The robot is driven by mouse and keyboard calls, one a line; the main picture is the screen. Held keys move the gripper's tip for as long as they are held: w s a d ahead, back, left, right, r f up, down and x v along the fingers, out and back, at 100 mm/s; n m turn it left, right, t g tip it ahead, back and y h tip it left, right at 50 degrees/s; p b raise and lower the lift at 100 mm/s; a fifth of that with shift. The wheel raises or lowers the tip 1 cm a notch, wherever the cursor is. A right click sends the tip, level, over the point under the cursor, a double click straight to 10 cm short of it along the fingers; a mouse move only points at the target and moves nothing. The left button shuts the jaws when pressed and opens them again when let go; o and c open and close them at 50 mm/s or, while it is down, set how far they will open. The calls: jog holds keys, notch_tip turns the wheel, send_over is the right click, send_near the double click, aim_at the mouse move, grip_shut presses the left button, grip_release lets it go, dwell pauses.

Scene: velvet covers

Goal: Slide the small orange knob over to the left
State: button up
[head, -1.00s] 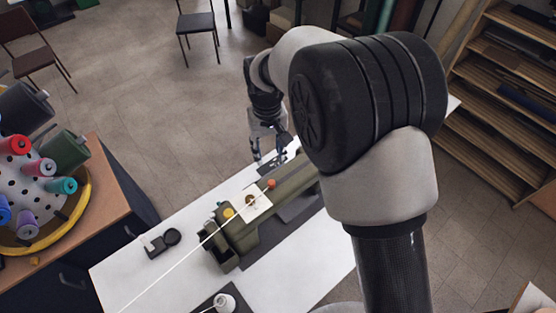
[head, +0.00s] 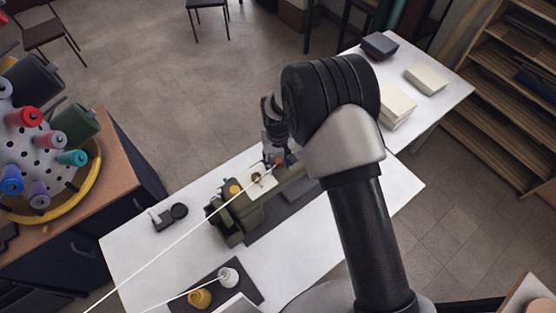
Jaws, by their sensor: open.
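The small orange knob (head: 279,162) sits on the olive-green machine (head: 236,208), just beyond the white plate (head: 263,183) on its top. My gripper (head: 280,160) points down at the knob, with its fingertips close around it. The gripper is open, and part of the knob is hidden by the fingers. I cannot tell whether a finger touches the knob. My arm hides the far right part of the machine.
A yellow knob (head: 234,188) is on the machine's left part. A black mat (head: 247,281) holds white and yellow spools, with pale threads running left. A small black device (head: 161,219) lies on the white table (head: 135,248). Books (head: 397,105) lie farther back.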

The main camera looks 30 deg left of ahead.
jog(key=shift+f, duration=0.2)
jog(key=shift+c, duration=0.2)
grip_shut()
dwell(0.5)
